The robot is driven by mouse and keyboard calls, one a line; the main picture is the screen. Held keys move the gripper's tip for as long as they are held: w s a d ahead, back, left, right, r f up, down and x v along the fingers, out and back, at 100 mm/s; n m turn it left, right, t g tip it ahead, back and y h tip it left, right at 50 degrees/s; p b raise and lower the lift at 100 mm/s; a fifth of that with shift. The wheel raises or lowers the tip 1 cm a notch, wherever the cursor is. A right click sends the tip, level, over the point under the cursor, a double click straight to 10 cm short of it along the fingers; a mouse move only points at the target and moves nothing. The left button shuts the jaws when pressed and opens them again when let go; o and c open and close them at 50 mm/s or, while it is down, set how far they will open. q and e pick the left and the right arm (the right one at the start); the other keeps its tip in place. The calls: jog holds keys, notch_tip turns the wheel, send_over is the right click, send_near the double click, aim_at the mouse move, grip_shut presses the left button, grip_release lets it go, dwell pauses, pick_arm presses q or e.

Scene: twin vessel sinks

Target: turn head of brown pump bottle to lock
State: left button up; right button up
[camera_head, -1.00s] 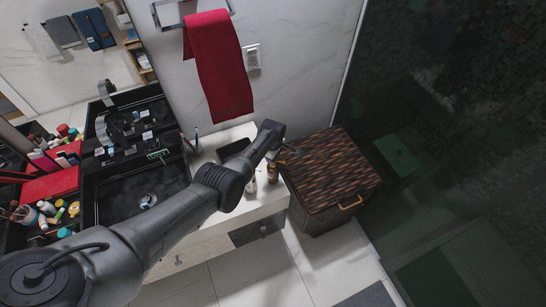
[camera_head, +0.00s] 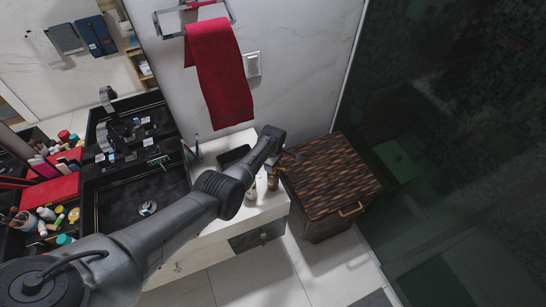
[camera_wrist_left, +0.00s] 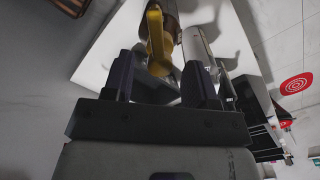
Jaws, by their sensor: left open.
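The brown pump bottle (camera_head: 272,180) stands at the right end of the white counter, close to the woven box. In the left wrist view its brown body and yellow pump head (camera_wrist_left: 155,38) show just beyond the fingers. My left gripper (camera_wrist_left: 160,82) is open, with one dark finger on each side and the yellow head near the gap between them. Contact with the head cannot be told. In the head view my left gripper (camera_head: 285,158) is small and dark, just above the bottle. My right gripper is not in view.
A pale bottle (camera_head: 251,190) stands just left of the brown one; it also shows in the left wrist view (camera_wrist_left: 197,48). A dark tray (camera_head: 233,156) lies behind on the counter (camera_head: 215,148). A brown woven box (camera_head: 330,175) stands to the right. A red towel (camera_head: 218,75) hangs above.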

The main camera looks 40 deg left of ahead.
pick_arm(q)
notch_tip(320, 180, up, 6)
jog(key=p, duration=0.3)
jog(key=shift+r, duration=0.1)
notch_tip(320, 180, up, 7)
jog(key=shift+r+p, duration=0.15)
jog(key=shift+p, duration=0.2)
jog(key=shift+m, duration=0.3)
